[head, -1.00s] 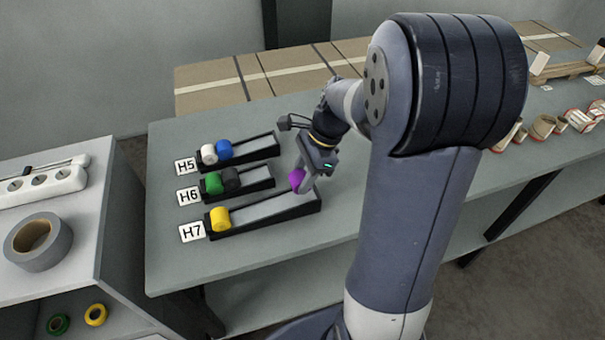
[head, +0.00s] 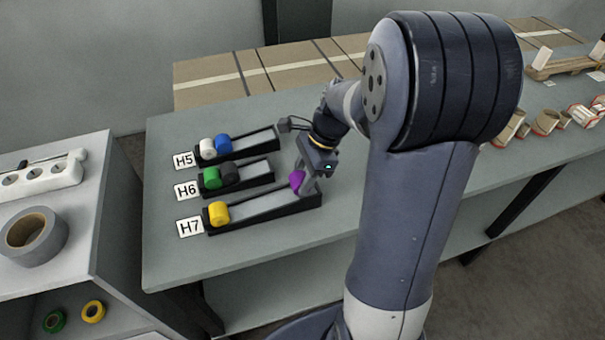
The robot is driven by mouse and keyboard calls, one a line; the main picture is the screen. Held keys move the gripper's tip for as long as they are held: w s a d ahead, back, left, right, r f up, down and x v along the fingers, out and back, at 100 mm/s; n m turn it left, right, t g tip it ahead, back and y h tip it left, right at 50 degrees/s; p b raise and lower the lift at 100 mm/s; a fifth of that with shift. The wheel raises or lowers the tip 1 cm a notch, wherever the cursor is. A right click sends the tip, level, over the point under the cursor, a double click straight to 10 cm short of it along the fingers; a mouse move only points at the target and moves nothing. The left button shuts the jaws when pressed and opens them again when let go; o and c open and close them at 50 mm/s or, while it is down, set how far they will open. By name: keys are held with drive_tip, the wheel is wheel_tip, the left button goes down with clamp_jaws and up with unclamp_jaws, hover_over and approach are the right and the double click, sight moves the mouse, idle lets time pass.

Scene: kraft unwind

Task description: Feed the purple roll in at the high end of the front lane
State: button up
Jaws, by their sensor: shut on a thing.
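The purple roll (head: 297,179) is between the fingers of my gripper (head: 303,184), which is shut on it. My gripper hangs over the right end of the front lane (head: 265,206), the one beside the H7 label (head: 189,226). I cannot tell whether the roll touches the lane; the fingers partly hide it. A yellow roll (head: 218,213) sits at the lane's left end, next to the label. The lane between the yellow and purple rolls is bare.
The H6 lane (head: 256,172) behind holds a green roll (head: 211,178) and a dark roll (head: 230,174). The H5 lane (head: 255,143) holds a white roll (head: 207,148) and a blue roll (head: 223,143). Cardboard boxes (head: 215,84) stand behind the table. The table front is clear.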

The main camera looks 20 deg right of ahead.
sight(302, 176)
drive_tip(key=shift+f, duration=0.35)
drive_tip(key=o, duration=1.4)
drive_tip(key=shift+c, duration=0.2)
drive_tip(key=shift+r, duration=0.1)
wheel_tip(302, 176, up, 8)
drive_tip(key=p, duration=0.8)
drive_tip(key=shift+r, duration=0.25)
drive_tip(key=shift+f, duration=0.1)
idle(1.3)
